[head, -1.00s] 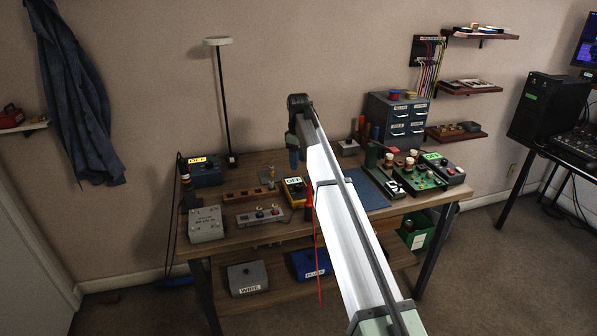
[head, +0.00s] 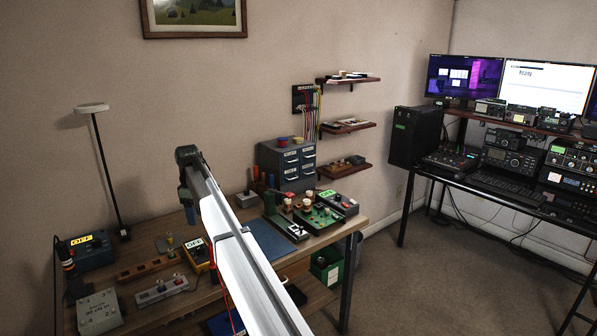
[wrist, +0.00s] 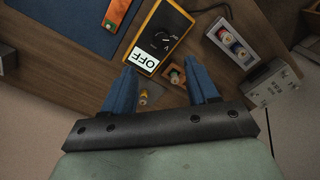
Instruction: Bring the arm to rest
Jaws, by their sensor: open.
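My arm reaches up from the lower middle of the head view, over the workbench (head: 320,238). My gripper (head: 188,200) shows at the arm's far end, above the bench's left part, small and partly hidden by its own links. In the wrist view my gripper (wrist: 165,92) has two blue fingers set well apart, with nothing held between them.
A grey drawer cabinet (head: 287,163) and a green circuit board (head: 318,218) stand at the bench's back right. A lamp (head: 108,170) stands at left. A desk with monitors (head: 465,75) and radios is at right. The floor between bench and desk is clear.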

